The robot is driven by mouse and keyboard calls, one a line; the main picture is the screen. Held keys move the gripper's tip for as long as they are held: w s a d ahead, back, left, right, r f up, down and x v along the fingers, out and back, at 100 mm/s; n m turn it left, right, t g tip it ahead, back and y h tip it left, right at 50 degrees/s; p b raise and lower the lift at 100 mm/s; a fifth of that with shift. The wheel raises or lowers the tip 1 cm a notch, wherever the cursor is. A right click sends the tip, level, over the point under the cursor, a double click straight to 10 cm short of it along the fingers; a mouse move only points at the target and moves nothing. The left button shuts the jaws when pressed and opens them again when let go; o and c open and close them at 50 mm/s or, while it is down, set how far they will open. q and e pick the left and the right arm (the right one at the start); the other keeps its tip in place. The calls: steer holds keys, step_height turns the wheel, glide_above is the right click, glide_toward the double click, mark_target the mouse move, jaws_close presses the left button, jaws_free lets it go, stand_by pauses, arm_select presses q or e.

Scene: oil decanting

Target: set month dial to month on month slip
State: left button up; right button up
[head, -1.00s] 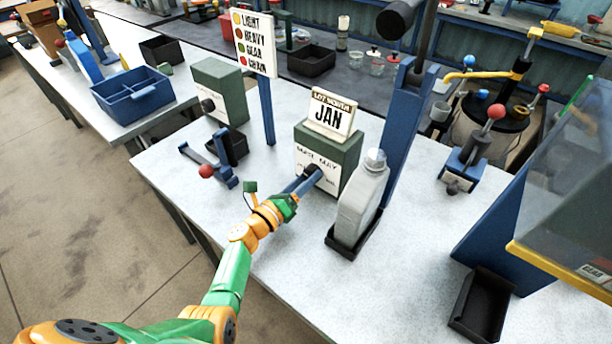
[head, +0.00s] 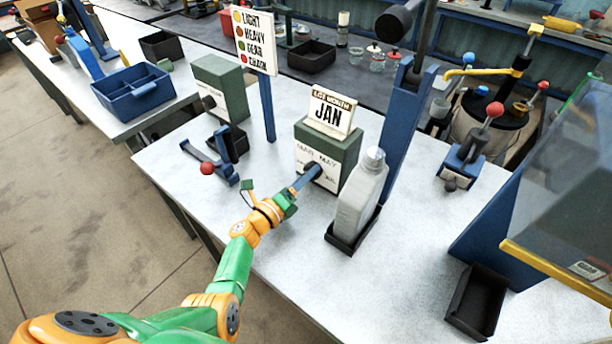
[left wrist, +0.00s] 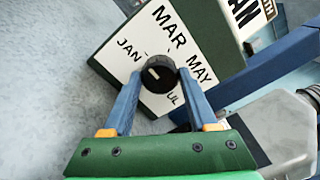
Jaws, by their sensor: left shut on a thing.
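The month slip (head: 330,112) reads "LOT MONTH JAN" and stands on top of a green box. The month dial is a round black knob (left wrist: 158,74) on the box's white front face (left wrist: 150,98). In the left wrist view, JAN is at the knob's left, MAR above, MAY right and a partly hidden "UL" below right. A small pale mark on the knob lies left of its centre, on the JAN side; its exact aim is hard to tell. My left gripper (head: 306,176) is shut on the knob, its blue fingers (left wrist: 157,85) on either side. My right gripper is not in view.
A grey bottle (head: 358,200) stands in a black tray just right of the box. A blue lever stand with a red ball (head: 207,168), another green box (head: 222,85) and a colour-code sign (head: 254,40) are to the left. The bench front is mostly clear.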

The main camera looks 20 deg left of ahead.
arm_select(q)
steer(key=shift+f, duration=0.1)
steer(key=o, duration=1.4)
steer(key=shift+s+a, duration=0.1)
steer(key=shift+s, duration=0.3)
steer(key=p+v, duration=0.1)
steer(key=v, duration=0.5)
steer(key=shift+s, duration=0.25)
steer(key=shift+w, duration=0.1)
